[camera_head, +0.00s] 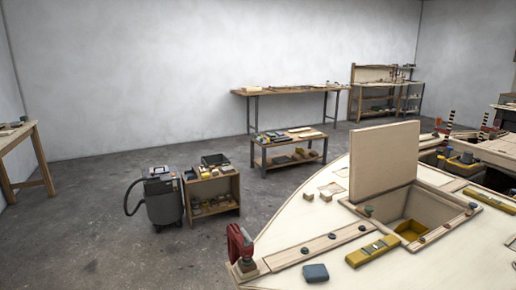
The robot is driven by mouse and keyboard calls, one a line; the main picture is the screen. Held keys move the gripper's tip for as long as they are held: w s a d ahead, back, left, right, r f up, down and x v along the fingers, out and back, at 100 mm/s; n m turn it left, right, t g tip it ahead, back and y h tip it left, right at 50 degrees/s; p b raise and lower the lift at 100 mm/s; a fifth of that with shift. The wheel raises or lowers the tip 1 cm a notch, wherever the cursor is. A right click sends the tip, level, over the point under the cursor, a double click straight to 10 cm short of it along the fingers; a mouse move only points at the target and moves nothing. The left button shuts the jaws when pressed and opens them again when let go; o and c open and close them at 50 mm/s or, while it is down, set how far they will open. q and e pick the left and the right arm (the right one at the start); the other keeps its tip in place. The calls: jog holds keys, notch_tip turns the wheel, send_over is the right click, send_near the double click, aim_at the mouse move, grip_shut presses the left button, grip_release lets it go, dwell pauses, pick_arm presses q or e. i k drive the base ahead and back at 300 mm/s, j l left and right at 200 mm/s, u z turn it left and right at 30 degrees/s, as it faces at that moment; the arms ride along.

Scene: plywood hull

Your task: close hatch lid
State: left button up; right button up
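The hatch lid (384,160) is a flat plywood panel. It stands upright, open, at the back left side of the hatch opening. The hatch opening (417,209) is a square, wood-framed recess in the pale plywood hull deck (300,222). A yellow object (412,230) lies inside the opening. Neither of my grippers shows in this view, so I cannot see where they are relative to the lid.
On the deck near the opening lie a yellow level (372,251), a blue-grey block (315,272) and a red clamp (240,245) at the edge. A vacuum (161,197) and a small shelf cart (212,192) stand left of the hull. Floor between is clear.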

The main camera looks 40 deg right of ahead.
aim_at(383, 157)
jog(key=i+z, duration=0.1)
jog(key=i, duration=0.35)
jog(key=i+j, duration=0.15)
jog(key=i, duration=0.3)
jog(key=i+j+z, duration=0.15)
jog(key=i, duration=0.25)
jog(key=i+j+z, duration=0.1)
jog(key=i, duration=0.35)
jog(key=i+z, duration=0.2)
jog(key=z, duration=0.2)
jog(key=i+z, duration=0.2)
jog(key=z, duration=0.2)
jog(key=i+j+z, duration=0.1)
jog(key=z, duration=0.3)
jog(key=i+j+z, duration=0.2)
jog(key=z, duration=0.25)
jog(key=i+j+z, duration=0.25)
jog(key=z, duration=0.15)
jog(key=i+j+z, duration=0.2)
jog(key=z, duration=0.2)
jog(key=i+j+z, duration=0.25)
jog(key=z, duration=0.15)
jog(key=i+j+z, duration=0.2)
jog(key=j+z, duration=0.15)
jog(key=i+j+z, duration=0.1)
jog(key=j+z, duration=0.3)
